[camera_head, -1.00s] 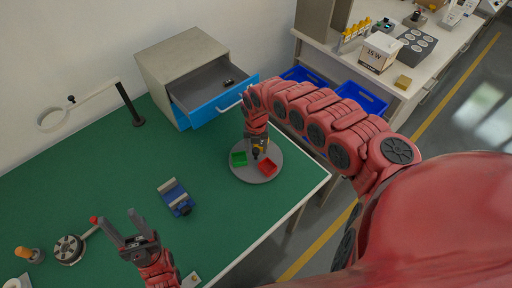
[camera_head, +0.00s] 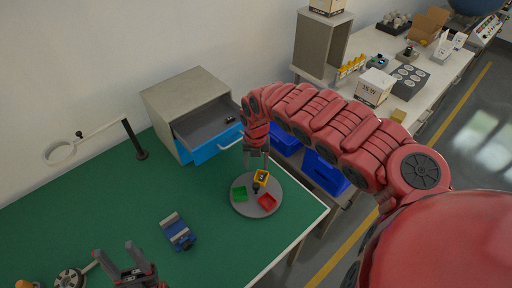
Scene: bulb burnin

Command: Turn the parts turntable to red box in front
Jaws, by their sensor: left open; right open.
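The parts turntable (camera_head: 243,208) is a round grey disc on the green bench near its right edge. It carries a red box (camera_head: 267,202) at the front right, a green box (camera_head: 239,193) at the left and a yellow box (camera_head: 261,177) at the back. A small dark post or knob (camera_head: 256,188) stands at its middle. My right gripper (camera_head: 255,165) points down, open, over the turntable's back edge by the yellow box; contact cannot be told. My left gripper (camera_head: 120,257) is open and empty over the front left of the bench.
A grey cabinet with an open blue-fronted drawer (camera_head: 218,143) stands behind the turntable. A blue clamp-like part (camera_head: 178,232) lies to its left. A magnifier stand (camera_head: 141,154) is at the back left. Blue bins (camera_head: 325,173) sit beyond the bench's right edge.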

